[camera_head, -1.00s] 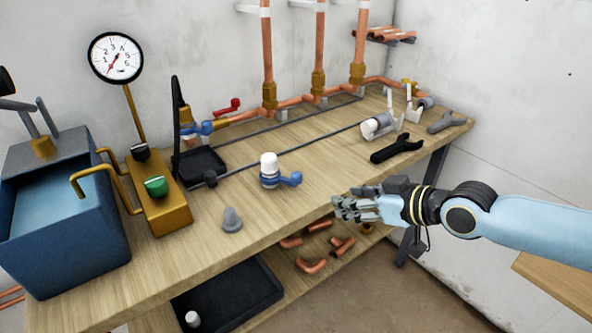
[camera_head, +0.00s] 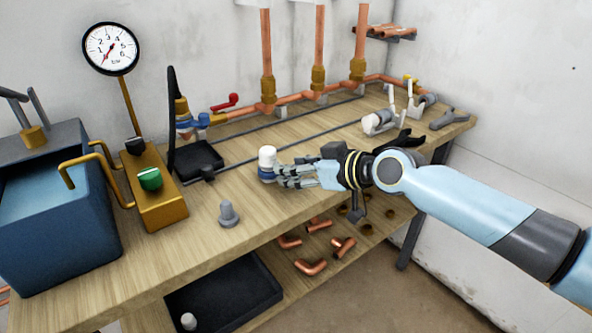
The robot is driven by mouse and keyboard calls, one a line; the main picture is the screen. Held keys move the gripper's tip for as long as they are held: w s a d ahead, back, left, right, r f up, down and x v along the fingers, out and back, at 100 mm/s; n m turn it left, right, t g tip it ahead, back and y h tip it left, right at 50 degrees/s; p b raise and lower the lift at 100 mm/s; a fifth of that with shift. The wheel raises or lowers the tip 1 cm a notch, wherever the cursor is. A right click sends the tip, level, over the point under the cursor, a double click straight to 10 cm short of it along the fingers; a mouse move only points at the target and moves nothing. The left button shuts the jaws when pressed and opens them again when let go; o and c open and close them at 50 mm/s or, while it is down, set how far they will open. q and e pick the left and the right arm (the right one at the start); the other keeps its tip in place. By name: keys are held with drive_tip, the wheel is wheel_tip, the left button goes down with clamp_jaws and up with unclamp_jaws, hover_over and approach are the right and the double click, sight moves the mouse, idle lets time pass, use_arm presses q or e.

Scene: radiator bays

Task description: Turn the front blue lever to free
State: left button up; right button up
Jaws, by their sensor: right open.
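A white-capped piece with a blue lower part (camera_head: 266,178) stands on the bench near its middle. Its blue lever, which pointed right, is now hidden behind my right gripper. My right gripper (camera_head: 284,174) is open, its fingers close to the right side of this piece; I cannot tell whether they touch it. My left gripper is not in view.
A blue tank (camera_head: 55,225) and a brass block with a green knob (camera_head: 150,179) stand at the left. A grey plug (camera_head: 228,214) stands in front. A black wrench (camera_head: 402,141) lies partly behind my arm. A pressure gauge (camera_head: 110,48) rises at the back.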

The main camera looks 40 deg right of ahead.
clamp_jaws()
idle(0.3)
idle(0.4)
